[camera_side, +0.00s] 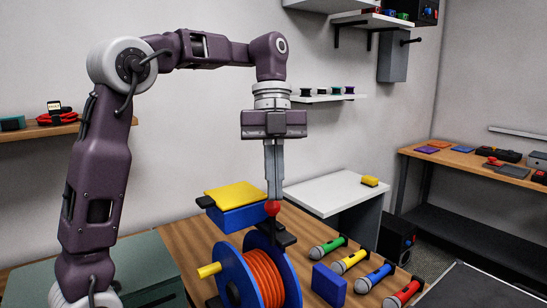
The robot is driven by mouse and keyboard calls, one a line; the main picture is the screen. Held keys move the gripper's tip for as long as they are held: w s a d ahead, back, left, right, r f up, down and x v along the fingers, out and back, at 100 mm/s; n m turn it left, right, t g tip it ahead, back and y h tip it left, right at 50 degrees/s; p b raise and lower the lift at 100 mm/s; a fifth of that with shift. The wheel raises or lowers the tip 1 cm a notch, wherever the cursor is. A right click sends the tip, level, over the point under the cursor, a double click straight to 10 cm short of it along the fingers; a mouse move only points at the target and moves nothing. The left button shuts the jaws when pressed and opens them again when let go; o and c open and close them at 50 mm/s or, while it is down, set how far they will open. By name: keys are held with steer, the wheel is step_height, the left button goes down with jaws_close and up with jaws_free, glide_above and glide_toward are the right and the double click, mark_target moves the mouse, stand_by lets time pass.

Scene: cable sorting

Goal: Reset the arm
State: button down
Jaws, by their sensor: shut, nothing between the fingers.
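My gripper (273,196) points straight down above the wooden table (190,240), with its two fingers together and nothing held. Its tips are just above a red ball (272,209) in the picture. I cannot tell whether they touch it. Below is a cable reel (262,278) with blue flanges, orange cable and a yellow handle (209,270). My arm bends over from the left, with the forearm reaching right.
Behind the reel is a blue box with a yellow lid (232,197). Right of the reel are a blue block (328,285) and several plugs: green (328,248), yellow (350,261), blue (374,277) and red (402,294). A white table (325,190) stands behind.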

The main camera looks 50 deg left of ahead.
steer(key=s+a+v, duration=0.1)
steer(key=v, duration=0.5)
steer(key=s+d+f+n+t+y, duration=0.1)
steer(key=s+d+f+n+t, duration=0.1)
steer(key=s+f+n, duration=0.5)
steer(key=s+d+f+n+t+y, duration=0.2)
steer(key=s+f+n+t, duration=0.3)
steer(key=s+n, duration=0.5)
steer(key=d+f+n, duration=0.1)
steer(key=f+n, duration=0.1)
steer(key=n, duration=0.4)
steer(key=shift+d, duration=0.25)
steer(key=c, duration=2.1)
jaws_free()
steer(key=shift+r, duration=0.1)
